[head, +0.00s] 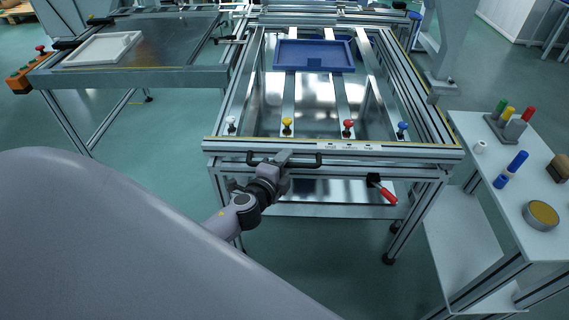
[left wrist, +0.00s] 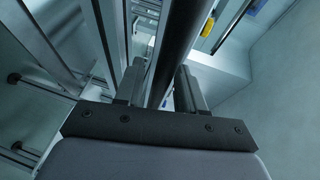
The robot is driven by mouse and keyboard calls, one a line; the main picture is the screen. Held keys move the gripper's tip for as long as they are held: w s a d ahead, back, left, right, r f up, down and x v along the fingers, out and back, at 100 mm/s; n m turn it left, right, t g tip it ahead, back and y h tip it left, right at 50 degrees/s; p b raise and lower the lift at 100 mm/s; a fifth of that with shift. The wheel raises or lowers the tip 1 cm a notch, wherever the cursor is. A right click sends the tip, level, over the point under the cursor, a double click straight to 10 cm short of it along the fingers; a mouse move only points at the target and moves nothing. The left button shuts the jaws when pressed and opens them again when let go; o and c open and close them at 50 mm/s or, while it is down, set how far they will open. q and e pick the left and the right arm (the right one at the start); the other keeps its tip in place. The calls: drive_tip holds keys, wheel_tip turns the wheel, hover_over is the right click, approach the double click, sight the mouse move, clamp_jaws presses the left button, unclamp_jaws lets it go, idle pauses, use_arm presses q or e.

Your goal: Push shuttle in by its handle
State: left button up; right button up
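A black bar handle (head: 312,160) sits on the front rail (head: 400,150) of the aluminium panel fixture. My left gripper (head: 286,157) is at the handle, around its middle. In the left wrist view a dark bar (left wrist: 185,38), which looks like the handle, runs between the two fingers of my left gripper (left wrist: 160,82). The fingers stand apart with a gap beside the bar, and firm contact does not show. Which part is the shuttle is not clear. My right gripper is not in view.
A blue tray (head: 314,56) lies at the fixture's far end. White, yellow, red and blue knobs line its front; a red-handled lever (head: 384,190) hangs below. A side table (head: 505,206) with small items stands right, a bench with a white tray (head: 103,48) left.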

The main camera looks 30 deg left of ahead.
use_arm(q)
drive_tip(key=shift+w+r, duration=0.1)
drive_tip(key=shift+r, duration=0.15)
drive_tip(key=f+v, duration=0.1)
drive_tip(key=v, duration=0.6)
drive_tip(key=shift+r, duration=0.3)
drive_tip(key=s+d+f+n+g+h, duration=0.3)
drive_tip(key=s+d+n, duration=0.3)
drive_tip(key=s+n, duration=0.15)
drive_tip(key=s+d+f+n+g+h, duration=0.2)
drive_tip(key=s+d+f+n, duration=0.2)
drive_tip(key=s+d+n, duration=0.3)
wheel_tip(320, 180, up, 11)
drive_tip(key=s+a+m+p, duration=0.1)
drive_tip(key=a+p, duration=0.1)
drive_tip(key=p, duration=1.2)
drive_tip(key=shift+s+a, duration=0.15)
drive_tip(key=shift+s, duration=0.2)
drive_tip(key=shift+m, duration=0.25)
